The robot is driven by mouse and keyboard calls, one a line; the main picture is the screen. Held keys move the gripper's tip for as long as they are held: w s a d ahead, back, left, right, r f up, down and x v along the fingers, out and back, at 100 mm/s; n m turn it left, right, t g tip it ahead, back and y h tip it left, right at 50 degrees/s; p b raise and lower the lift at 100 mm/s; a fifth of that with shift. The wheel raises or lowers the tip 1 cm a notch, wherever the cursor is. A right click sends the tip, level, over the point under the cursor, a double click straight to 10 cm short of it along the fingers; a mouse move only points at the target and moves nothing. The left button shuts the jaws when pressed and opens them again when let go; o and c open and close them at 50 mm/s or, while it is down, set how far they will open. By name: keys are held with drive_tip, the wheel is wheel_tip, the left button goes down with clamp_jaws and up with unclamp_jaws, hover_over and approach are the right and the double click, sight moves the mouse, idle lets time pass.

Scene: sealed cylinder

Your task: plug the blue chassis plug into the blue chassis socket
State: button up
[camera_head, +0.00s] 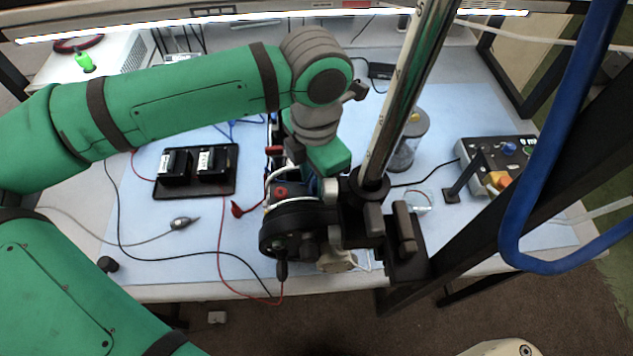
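My gripper (312,168) is at the end of the green and grey arm, just above the round black apparatus (292,232) at the table's front middle. Its fingers are lost among dark parts, so I cannot tell whether they are open or hold anything. I cannot make out the blue chassis plug or the blue chassis socket. Thin blue wires (236,130) lie on the mat left of my wrist. A red connector (238,209) lies left of the apparatus.
A metal post (402,95) rises right of my wrist. A clear canister (408,143) and a control box (497,165) stand at right. A black tray (229,184) with two black blocks lies at left. Wires cross the light-blue mat. A blue tube (556,165) hangs at far right.

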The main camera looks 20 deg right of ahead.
drive_tip(key=shift+w, duration=0.1)
clamp_jaws()
drive_tip(key=shift+w+r, duration=0.1)
drive_tip(key=shift+r, duration=0.55)
drive_tip(key=s+a+r, duration=0.1)
drive_tip(key=r, duration=0.1)
drive_tip(key=s+a+r, duration=0.1)
drive_tip(key=s+r, duration=0.1)
drive_tip(key=r, duration=0.1)
drive_tip(key=s+a+r, duration=0.1)
drive_tip(key=r, duration=0.2)
drive_tip(key=shift+s, duration=0.4)
drive_tip(key=s+a+r, duration=0.3)
drive_tip(key=s+a, duration=0.2)
drive_tip(key=s, duration=0.1)
drive_tip(key=shift+s+r, duration=0.35)
drive_tip(key=shift+s, duration=0.05)
